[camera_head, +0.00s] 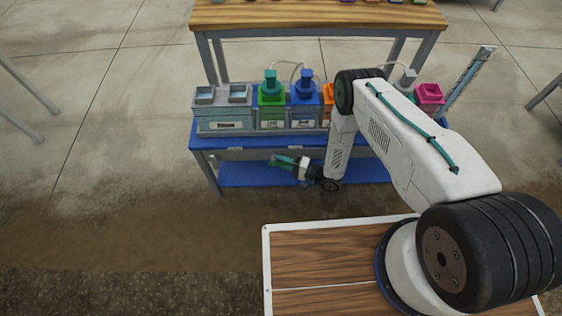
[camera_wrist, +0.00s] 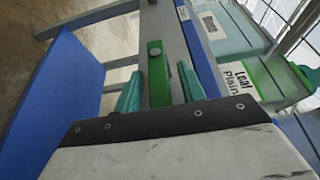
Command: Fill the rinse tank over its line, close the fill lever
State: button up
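My gripper (camera_head: 284,162) is low in front of the skid, below the blue top's front edge. In the wrist view my gripper (camera_wrist: 160,88) has its two teal fingers apart, one on each side of a green lever (camera_wrist: 157,72). A gap shows between the lever and the fingers, so I see no grip on it. A grey-teal tank (camera_head: 224,125) with two open top wells stands at the skid's left end; a teal tank wall (camera_wrist: 222,38) with a label shows in the wrist view. I cannot tell which tank is the rinse tank, and no fill line is readable.
Green (camera_head: 271,103), blue (camera_head: 304,108) and pink (camera_head: 428,97) containers stand along the blue skid (camera_head: 212,141). A slanted clear gauge (camera_head: 468,76) rises at the right. A wooden table (camera_head: 320,14) stands behind. My arm hides part of the row. Floor at the left is free.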

jog(key=shift+w+a, duration=0.1)
jog(key=shift+a, duration=0.1)
grip_shut()
